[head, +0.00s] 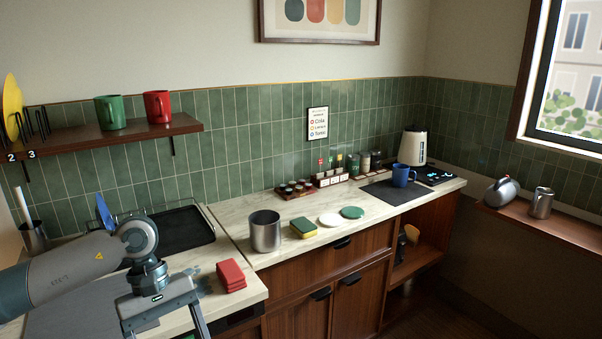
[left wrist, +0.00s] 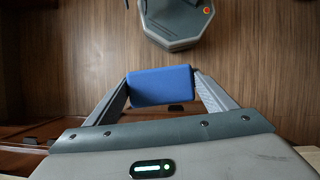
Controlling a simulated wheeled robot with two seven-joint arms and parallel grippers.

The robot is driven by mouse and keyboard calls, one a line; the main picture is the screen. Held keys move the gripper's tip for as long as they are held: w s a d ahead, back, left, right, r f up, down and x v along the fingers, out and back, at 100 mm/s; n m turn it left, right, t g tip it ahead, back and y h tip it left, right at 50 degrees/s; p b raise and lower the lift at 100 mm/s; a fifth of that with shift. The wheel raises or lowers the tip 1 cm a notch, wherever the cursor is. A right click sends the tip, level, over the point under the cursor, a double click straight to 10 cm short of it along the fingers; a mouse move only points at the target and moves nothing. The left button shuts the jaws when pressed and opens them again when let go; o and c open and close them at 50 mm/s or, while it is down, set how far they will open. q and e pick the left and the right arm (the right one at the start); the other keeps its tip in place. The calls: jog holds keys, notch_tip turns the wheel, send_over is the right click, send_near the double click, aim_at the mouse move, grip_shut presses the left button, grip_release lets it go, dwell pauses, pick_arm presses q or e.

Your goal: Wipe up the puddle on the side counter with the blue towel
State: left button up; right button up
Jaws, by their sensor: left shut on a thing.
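The blue towel (left wrist: 160,86), a folded block, is pinched between the two fingers of my left gripper in the left wrist view, with wooden floor behind it. In the head view my left gripper (head: 168,325) points down at the bottom left, by the counter's front; its fingertips are cut off by the frame's edge. The puddle (head: 201,283) looks like a faint bluish wet patch on the left side counter (head: 255,291), beside the red folded cloths (head: 230,274). My left arm partly covers this counter. My right gripper is not in view.
A black tray (head: 180,230) lies behind my left arm. A steel pot (head: 265,231), a yellow-green sponge (head: 303,228) and two discs stand along the counter to the right. A shelf (head: 110,140) with green and red mugs hangs above.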

pick_arm(q)
jog(key=shift+s+d+f+m+g+y, duration=0.15)
jog(key=shift+s+d+f+m+y, duration=0.25)
jog(key=shift+s+m, duration=0.65)
jog(key=shift+s+d+f+m+g+y, duration=0.1)
jog(key=shift+s+d+f+m+y, duration=0.3)
jog(key=shift+m, duration=1.2)
jog(key=shift+s+d+f+m+g+y, duration=0.15)
jog(key=shift+s+f+m+y, duration=0.45)
jog(key=shift+m, duration=0.75)
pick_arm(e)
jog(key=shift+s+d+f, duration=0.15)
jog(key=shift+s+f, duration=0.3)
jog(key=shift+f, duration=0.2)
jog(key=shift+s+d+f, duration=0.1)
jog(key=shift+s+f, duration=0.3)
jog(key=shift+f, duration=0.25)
pick_arm(q)
jog(key=shift+s+r, duration=0.15)
